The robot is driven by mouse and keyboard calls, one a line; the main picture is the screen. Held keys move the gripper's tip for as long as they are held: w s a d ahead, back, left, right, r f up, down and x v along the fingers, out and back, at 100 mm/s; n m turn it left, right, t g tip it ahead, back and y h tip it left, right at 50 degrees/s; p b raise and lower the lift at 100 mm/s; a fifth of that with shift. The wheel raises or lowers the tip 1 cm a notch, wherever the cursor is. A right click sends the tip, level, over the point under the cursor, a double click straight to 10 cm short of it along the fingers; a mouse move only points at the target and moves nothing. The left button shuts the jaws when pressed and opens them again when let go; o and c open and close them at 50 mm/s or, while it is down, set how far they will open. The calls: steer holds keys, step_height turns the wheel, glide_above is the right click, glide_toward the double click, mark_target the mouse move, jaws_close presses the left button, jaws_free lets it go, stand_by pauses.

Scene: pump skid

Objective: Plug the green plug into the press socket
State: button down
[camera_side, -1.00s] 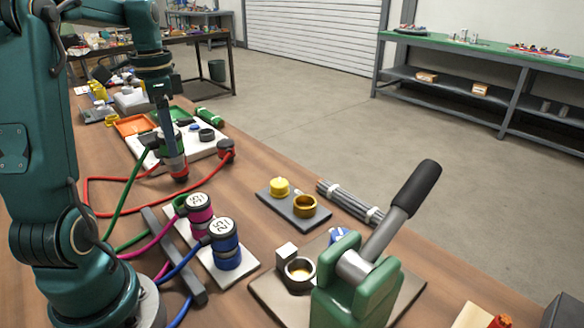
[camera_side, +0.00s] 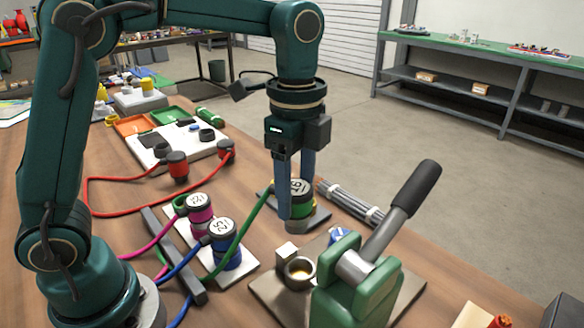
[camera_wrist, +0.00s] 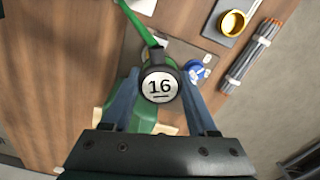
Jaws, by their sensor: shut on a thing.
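The green plug (camera_side: 301,197) has a white top marked 16, which faces up in the wrist view (camera_wrist: 159,86). My gripper (camera_side: 294,196) is shut on it, with one finger on each side, and holds it upright. In the side view it appears in front of the dark plate, above and behind the press socket (camera_side: 299,270). The socket is a metal ring on the press base plate. The green press (camera_side: 352,280) with its black-handled lever stands at the right.
Magenta (camera_side: 199,214) and blue (camera_side: 225,243) plugs stand on a white strip left of the press. A bundle of grey rods (camera_side: 349,202) lies behind. The green cable (camera_side: 243,228) trails left past the blue plug.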

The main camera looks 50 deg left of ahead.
mark_target(301, 219)
steer(key=shift+s+d+f+m, duration=0.1)
steer(key=shift+s+d+m, duration=0.1)
steer(key=shift+d, duration=0.3)
steer(key=shift+s+d+f+m, duration=0.1)
steer(key=shift+s+d+m, duration=0.1)
steer(key=shift+d, duration=0.3)
steer(key=shift+f, duration=2.55)
steer(key=shift+f, duration=1.75)
steer(key=shift+c, duration=0.6)
jaws_free()
steer(key=shift+r, duration=0.1)
steer(key=shift+r, duration=2.5)
